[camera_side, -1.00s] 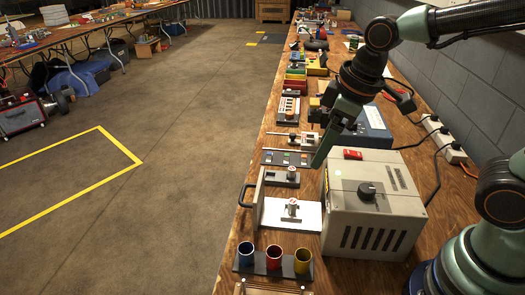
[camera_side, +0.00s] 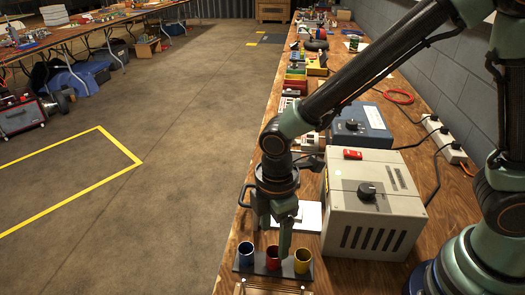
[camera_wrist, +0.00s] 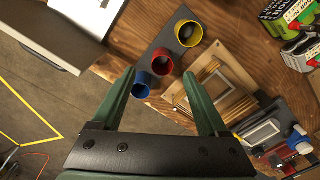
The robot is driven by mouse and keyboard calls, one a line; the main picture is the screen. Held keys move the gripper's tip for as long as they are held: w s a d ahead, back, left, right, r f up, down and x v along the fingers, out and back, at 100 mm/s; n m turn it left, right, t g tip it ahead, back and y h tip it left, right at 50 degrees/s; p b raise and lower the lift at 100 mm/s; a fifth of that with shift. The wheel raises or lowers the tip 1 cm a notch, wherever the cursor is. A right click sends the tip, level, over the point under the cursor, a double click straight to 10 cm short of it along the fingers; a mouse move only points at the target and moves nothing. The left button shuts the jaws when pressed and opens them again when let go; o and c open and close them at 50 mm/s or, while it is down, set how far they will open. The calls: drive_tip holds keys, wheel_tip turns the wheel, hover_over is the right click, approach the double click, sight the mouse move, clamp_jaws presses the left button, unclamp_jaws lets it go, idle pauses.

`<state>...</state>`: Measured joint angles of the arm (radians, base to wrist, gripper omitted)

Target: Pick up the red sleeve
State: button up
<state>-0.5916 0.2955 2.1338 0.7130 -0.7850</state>
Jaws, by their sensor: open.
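The red sleeve (camera_side: 273,260) stands upright in the middle of a dark holder strip (camera_side: 259,267) at the near edge of the bench. The blue sleeve (camera_side: 245,256) is on its left and the yellow sleeve (camera_side: 303,262) on its right. My gripper (camera_side: 275,240) points down just above the row, its far end partly overlapping the red sleeve's rim. In the wrist view the open, empty jaws (camera_wrist: 160,78) stand wide apart, with the red sleeve (camera_wrist: 162,66) between the fingertip directions. The blue sleeve (camera_wrist: 141,84) sits near the left fingertip. Contact is not visible.
A wooden frame fixture (camera_wrist: 215,90) lies beside the strip in the wrist view. Bare floor (camera_side: 130,220) lies left of the bench.

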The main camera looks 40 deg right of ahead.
sight(274, 261)
drive_tip(key=shift+s+f, duration=0.15)
drive_tip(key=shift+f, duration=2.95)
clamp_jaws()
